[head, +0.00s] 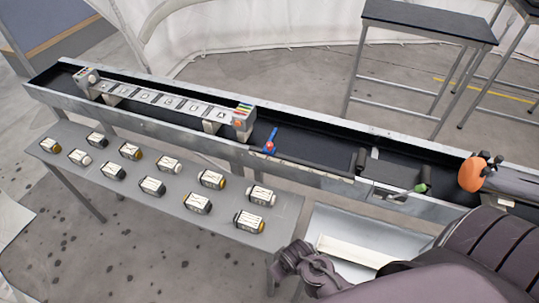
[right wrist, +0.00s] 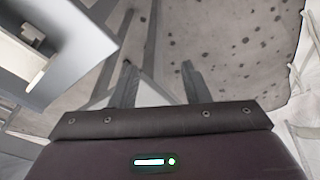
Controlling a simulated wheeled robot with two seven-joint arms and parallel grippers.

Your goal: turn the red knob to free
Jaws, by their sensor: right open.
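A small red knob (head: 268,146) sits on the front wall of the long metal trough (head: 150,125), just below a blue lever (head: 273,134). Its exact setting is too small to read. My right gripper (head: 290,264) is in the lower middle of the head view, in front of the trough and well below and apart from the knob. In the right wrist view my right gripper (right wrist: 160,88) has its two fingers spread with nothing between them, over the floor. The knob does not show in the right wrist view. My left gripper is not in view.
A grey shelf (head: 75,172) with several small labelled blocks runs along the trough's front. A pale tray (head: 350,222) lies near my right arm. An orange disc (head: 472,174) is at the trough's right end. A dark-topped table (head: 430,20) stands behind.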

